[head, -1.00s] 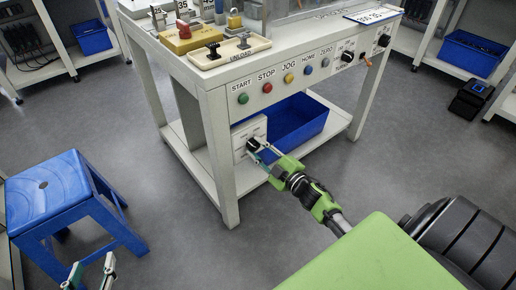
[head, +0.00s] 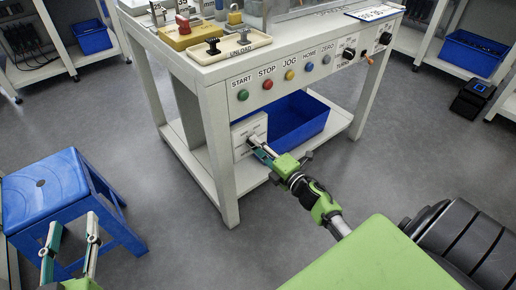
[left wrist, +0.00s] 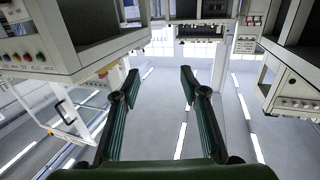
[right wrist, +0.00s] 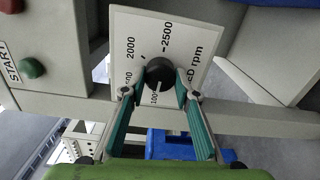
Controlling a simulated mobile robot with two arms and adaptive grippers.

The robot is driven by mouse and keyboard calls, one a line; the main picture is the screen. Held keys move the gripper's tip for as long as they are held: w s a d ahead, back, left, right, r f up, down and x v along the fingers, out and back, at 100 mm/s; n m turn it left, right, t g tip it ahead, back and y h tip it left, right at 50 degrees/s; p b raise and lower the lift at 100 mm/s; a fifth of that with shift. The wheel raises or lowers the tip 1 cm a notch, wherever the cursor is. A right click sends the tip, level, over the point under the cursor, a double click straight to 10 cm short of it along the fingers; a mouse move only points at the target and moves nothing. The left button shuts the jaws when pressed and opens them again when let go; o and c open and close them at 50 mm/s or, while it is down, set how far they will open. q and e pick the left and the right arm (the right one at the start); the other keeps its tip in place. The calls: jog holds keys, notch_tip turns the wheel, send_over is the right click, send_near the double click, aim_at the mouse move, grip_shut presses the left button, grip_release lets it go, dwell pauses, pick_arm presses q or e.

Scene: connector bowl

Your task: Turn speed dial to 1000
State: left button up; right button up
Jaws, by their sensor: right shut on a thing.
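The speed dial is a black round knob (right wrist: 160,73) on a white panel (right wrist: 130,35) printed with rpm numbers in the right wrist view. The 2000 and 2500 marks are readable; a mark below the knob, beginning with 100, is partly covered. My right gripper (right wrist: 156,90) is shut on the knob, one teal finger on each side. In the head view my right gripper (head: 256,147) reaches the panel (head: 243,130) under the table, hiding most of the knob. My left gripper (head: 73,225) is open and empty in front of the blue stool; its fingers stand apart in the left wrist view (left wrist: 156,80).
The white workbench (head: 222,150) carries a row of coloured buttons above the panel. A blue bin (head: 300,125) sits on its lower shelf, right of the panel. The blue stool (head: 45,185) stands at left. The floor between stool and bench is clear.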

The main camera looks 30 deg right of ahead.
pick_arm(q)
jog(key=shift+d+r+t, duration=0.15)
jog(key=shift+r+t, duration=0.15)
jog(key=shift+r, duration=0.45)
pick_arm(e)
jog(key=shift+n, duration=0.4)
jog(key=o, duration=1.1)
pick_arm(q)
jog(key=shift+f, duration=0.1)
pick_arm(e)
jog(key=shift+s, duration=0.1)
jog(key=s, duration=1.1)
jog(key=shift+s+d, duration=0.4)
jog(key=shift+r, duration=0.15)
